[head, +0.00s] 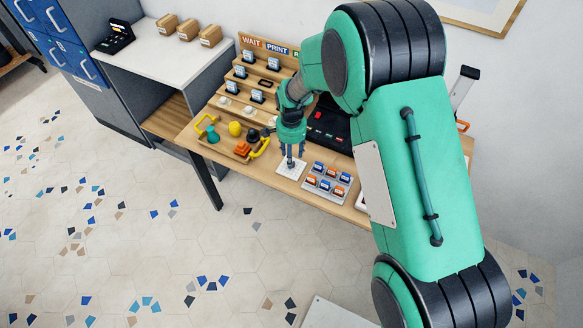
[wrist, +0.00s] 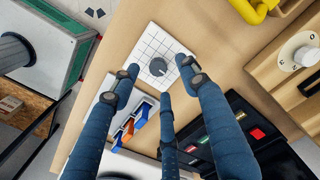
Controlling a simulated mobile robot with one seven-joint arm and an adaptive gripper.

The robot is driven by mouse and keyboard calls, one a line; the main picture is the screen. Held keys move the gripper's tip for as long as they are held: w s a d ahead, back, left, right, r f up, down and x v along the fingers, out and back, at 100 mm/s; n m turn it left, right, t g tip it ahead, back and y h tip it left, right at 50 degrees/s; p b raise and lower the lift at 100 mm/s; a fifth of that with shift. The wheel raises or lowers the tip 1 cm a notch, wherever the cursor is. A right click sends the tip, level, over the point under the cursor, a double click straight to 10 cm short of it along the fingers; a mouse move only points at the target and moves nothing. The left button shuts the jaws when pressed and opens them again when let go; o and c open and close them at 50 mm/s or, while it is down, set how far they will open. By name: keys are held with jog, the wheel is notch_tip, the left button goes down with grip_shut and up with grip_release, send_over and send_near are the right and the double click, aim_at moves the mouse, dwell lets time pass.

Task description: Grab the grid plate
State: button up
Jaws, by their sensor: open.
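The grid plate (wrist: 146,45) is a white square with thin dark grid lines and a round grey knob (wrist: 158,67) rising from it. It lies flat on the wooden table, and in the head view the plate (head: 284,173) shows near the front edge. My gripper (wrist: 158,76) has blue fingers and is open. The fingers are spread around the knob in the wrist view, with nothing held. In the head view my gripper (head: 291,152) points down right above the plate. I cannot tell whether any finger touches the knob.
A white tray of orange and blue blocks (head: 327,182) stands right beside the plate. A black case (head: 328,125) lies behind. Yellow, green and orange items (head: 236,129) sit to the left. A stepped wooden stand (head: 240,85) fills the back.

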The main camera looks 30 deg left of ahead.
aim_at(298, 166)
jog(key=shift+d+f+b, duration=0.1)
jog(key=shift+f+b, duration=0.6)
jog(key=shift+f, duration=1.65)
grip_shut()
